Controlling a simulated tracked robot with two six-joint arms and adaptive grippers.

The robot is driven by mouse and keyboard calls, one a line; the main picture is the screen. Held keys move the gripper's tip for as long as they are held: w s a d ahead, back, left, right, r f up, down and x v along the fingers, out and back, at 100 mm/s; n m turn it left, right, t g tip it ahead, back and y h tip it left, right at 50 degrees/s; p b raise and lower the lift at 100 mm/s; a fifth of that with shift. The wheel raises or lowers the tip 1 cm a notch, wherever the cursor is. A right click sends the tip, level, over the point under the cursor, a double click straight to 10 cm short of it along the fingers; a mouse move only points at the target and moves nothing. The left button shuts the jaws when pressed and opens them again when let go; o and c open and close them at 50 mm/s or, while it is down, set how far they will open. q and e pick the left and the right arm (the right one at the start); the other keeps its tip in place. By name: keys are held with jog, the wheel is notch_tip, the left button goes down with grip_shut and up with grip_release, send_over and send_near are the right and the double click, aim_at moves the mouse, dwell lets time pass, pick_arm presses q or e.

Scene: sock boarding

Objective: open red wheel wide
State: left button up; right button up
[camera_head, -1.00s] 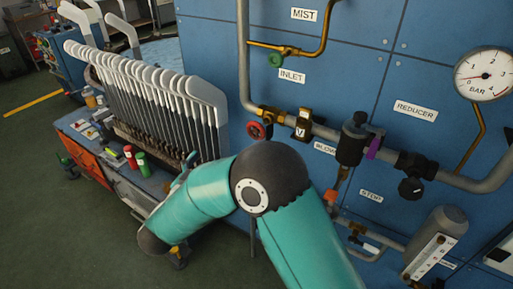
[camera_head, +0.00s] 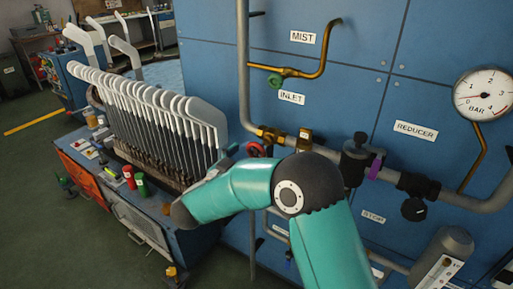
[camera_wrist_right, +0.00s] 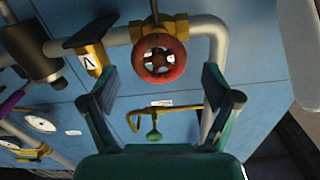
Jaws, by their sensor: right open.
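The red wheel (camera_wrist_right: 160,62) sits on a brass valve on the grey pipe. In the right wrist view it faces me, centred between and beyond the fingers of my right gripper (camera_wrist_right: 160,88). The gripper is open, its fingers wide apart on either side, and nothing is between them. In the head view the red wheel (camera_head: 257,149) shows only in part above my teal right arm. My right gripper (camera_head: 228,162) is mostly hidden there behind the arm, just left of the wheel. My left gripper is not in view.
A brass valve block with a V tag (camera_wrist_right: 90,62) sits close beside the wheel. A green wheel (camera_head: 274,81) is on the brass line above. The rack of white sock forms (camera_head: 205,110) stands close left of my right arm. A pressure gauge (camera_head: 484,94) is at right.

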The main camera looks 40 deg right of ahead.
aim_at(254, 151)
jog(key=shift+x, duration=1.75)
jog(key=c, duration=1.2)
jog(key=shift+o, duration=0.2)
jog(key=shift+r+p, duration=0.2)
jog(key=shift+p, duration=0.45)
jog(key=shift+n+p, duration=0.4)
jog(key=shift+n, duration=0.1)
jog(key=shift+f, duration=0.1)
jog(key=shift+a, duration=0.1)
